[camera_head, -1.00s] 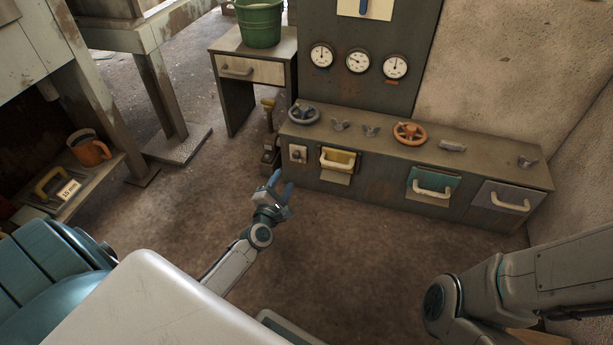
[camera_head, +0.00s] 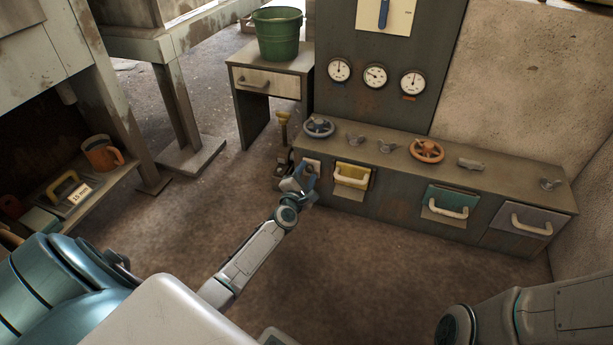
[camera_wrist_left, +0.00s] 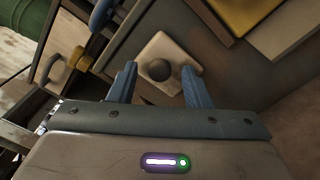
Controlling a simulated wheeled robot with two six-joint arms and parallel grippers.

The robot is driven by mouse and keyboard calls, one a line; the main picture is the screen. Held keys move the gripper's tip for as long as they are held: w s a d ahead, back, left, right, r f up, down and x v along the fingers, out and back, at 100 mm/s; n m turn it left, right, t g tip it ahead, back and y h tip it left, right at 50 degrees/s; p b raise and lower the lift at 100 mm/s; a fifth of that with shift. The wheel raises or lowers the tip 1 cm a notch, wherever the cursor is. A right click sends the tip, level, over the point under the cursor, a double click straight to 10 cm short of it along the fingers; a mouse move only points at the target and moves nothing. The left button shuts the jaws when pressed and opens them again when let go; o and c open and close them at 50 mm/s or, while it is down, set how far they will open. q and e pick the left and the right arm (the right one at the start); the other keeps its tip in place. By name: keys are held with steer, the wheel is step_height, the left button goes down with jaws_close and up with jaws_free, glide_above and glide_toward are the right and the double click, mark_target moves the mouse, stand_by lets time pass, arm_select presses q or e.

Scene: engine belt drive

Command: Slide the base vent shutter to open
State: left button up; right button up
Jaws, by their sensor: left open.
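A small pale plate (camera_wrist_left: 163,45) with a dark round knob (camera_wrist_left: 159,70) is on the front of the low cabinet; I take it to be the vent shutter. In the head view the plate (camera_head: 313,163) is at the cabinet's left end, mostly hidden behind my left gripper (camera_head: 304,175). The left gripper is open and faces the plate. In the left wrist view its two blue fingers (camera_wrist_left: 158,78) stand on either side of the knob. I cannot tell if they touch the plate. My right gripper is out of view.
The low cabinet (camera_head: 400,212) also carries a yellow drawer (camera_head: 352,175), a teal drawer (camera_head: 448,202), a grey drawer (camera_head: 526,219) and handwheels on top. A yellow-topped upright part (camera_head: 283,118) stands left of it. The floor in front is free.

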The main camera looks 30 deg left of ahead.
arm_select(q)
jaws_close()
step_height(320, 180, down, 5)
steer(key=b, duration=0.4)
steer(key=shift+r+b, duration=0.1)
steer(key=shift+b, duration=0.3)
jaws_free()
